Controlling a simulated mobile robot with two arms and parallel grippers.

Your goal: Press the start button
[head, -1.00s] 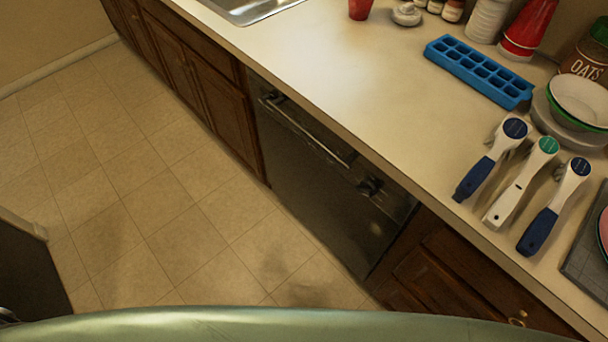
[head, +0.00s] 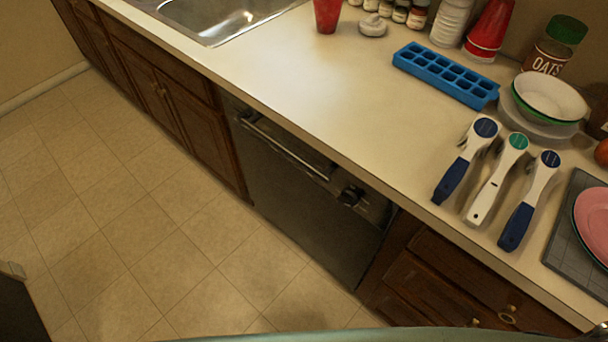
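A dark dishwasher (head: 300,200) is built in under the counter, with its door shut. A bar handle (head: 283,146) runs along its upper front. A dark knob or latch (head: 351,195) sits near the right end of the handle. I cannot make out a start button on its front; the panel is dark and small in the view. Neither of my grippers shows in the head view.
The counter (head: 290,85) holds a sink (head: 215,15), a blue ice tray (head: 445,75), several can openers (head: 497,180), stacked bowls (head: 548,98), an oats jar (head: 553,50) and a pink plate (head: 594,222). Brown cabinets (head: 165,105) flank the dishwasher. The tiled floor (head: 150,225) in front is clear.

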